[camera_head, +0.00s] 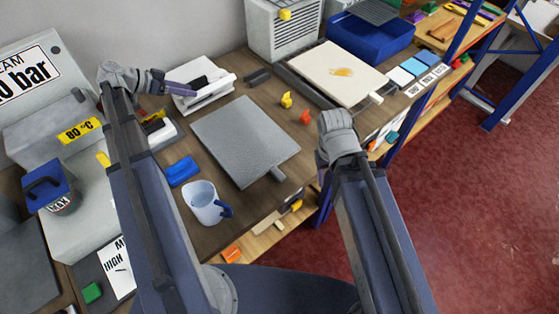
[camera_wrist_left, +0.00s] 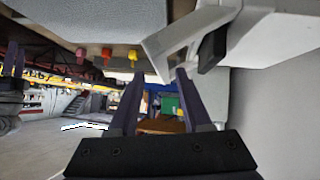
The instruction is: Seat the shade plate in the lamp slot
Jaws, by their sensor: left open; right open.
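I cannot tell for sure which things are the shade plate and the lamp slot. A white open holder (camera_head: 212,97) with a dark piece (camera_head: 218,76) in it stands at the back left of the bench. My left gripper (camera_head: 184,89) is at its left side, open and empty. In the left wrist view the gripper (camera_wrist_left: 155,76) has its fingers apart, close to the white holder (camera_wrist_left: 180,36) and its dark piece (camera_wrist_left: 213,47). A grey plate with a tab (camera_head: 243,132) lies flat mid-bench. My right gripper (camera_head: 335,124) is right of it, its fingers mostly hidden.
Small yellow (camera_head: 286,99) and red (camera_head: 306,117) figures stand beyond the grey plate. A cream board (camera_head: 335,63) and a blue bin (camera_head: 372,42) are at the back right.

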